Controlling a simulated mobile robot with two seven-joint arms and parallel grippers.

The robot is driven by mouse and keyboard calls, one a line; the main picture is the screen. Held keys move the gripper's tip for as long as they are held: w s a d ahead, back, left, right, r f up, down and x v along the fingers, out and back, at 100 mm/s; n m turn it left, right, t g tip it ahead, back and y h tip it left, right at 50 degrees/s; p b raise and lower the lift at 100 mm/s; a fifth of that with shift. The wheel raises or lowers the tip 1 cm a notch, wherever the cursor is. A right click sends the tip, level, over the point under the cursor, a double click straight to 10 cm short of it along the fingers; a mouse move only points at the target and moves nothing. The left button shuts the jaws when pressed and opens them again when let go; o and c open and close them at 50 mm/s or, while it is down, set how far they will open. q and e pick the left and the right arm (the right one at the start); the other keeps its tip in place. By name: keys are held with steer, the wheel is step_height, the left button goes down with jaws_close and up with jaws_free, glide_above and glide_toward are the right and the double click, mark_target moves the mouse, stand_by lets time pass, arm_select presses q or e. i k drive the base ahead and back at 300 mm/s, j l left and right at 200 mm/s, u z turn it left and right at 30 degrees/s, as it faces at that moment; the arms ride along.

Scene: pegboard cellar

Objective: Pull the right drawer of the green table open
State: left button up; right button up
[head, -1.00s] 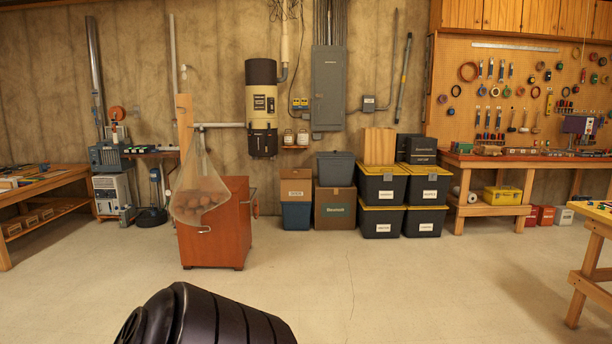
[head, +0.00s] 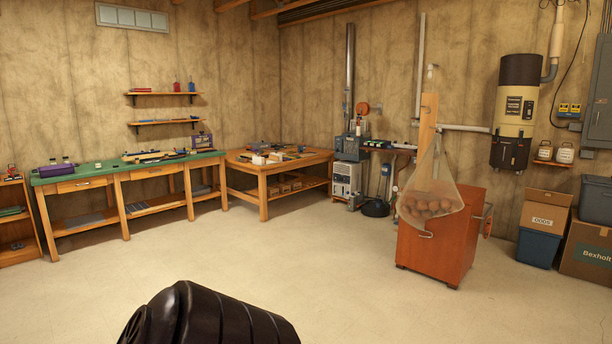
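The green table (head: 118,170) stands against the left wall, far across the room. It has a green top and a wooden frame. Its right drawer (head: 153,172) is a wooden front under the top and looks shut. Its left drawer (head: 82,185) also looks shut. The drawer handles are too small to make out clearly. Neither of my grippers is in view.
Open floor (head: 250,255) lies between me and the table. A wooden corner table (head: 264,169) stands right of it, a low shelf (head: 16,220) left of it. An orange cabinet (head: 437,245) with a hanging net stands at the right.

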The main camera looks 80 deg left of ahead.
mark_target(144, 173)
steer(key=u, duration=3.65)
